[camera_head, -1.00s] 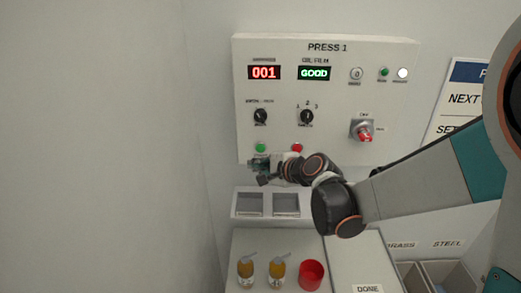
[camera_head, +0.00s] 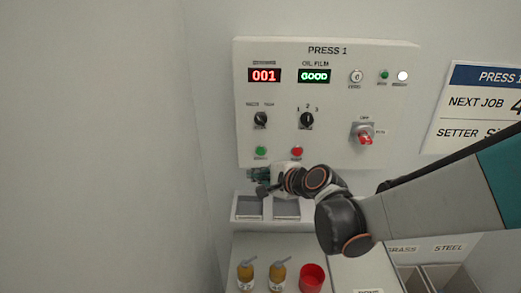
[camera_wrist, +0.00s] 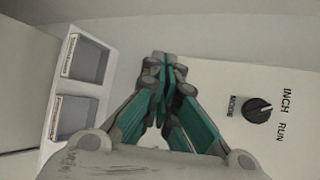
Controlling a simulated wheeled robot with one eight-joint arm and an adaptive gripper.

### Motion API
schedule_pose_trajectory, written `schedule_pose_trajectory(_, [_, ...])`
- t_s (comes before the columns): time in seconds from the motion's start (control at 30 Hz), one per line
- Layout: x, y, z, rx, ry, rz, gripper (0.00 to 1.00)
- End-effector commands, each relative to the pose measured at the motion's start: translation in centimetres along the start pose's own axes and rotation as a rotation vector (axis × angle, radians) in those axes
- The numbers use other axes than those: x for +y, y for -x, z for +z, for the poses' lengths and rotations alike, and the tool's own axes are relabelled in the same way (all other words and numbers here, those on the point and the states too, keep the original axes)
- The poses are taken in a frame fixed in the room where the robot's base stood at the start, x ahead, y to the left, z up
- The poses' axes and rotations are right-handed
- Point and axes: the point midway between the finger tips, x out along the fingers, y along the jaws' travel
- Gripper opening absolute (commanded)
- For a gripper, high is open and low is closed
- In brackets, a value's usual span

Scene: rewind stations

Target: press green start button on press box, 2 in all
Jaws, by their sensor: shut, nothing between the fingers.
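In the wrist view the teal fingers (camera_wrist: 161,90) are closed together and empty. That view hides the green button.
A mode knob (camera_wrist: 257,110) marked INCH and RUN shows in the wrist view. Two grey trays (camera_head: 249,207) sit below the panel. A job sign (camera_head: 480,105) hangs at right.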

Motion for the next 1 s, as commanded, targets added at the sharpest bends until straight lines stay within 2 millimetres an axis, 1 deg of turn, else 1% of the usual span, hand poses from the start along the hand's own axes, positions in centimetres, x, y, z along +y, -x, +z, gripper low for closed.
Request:
schedule_pose_trajectory(0.5, [-3.2, -4.5, -3.3, 0.000, -0.001, 0.000, 0.00])
schedule_pose_trajectory(0.73, [-4.0, -5.5, -4.0, 0.000, 0.000, 0.000, 0.00])
schedule_pose_trajectory(1.0, [-4.1, -5.7, -4.2, 0.000, 0.000, 0.000, 0.00])
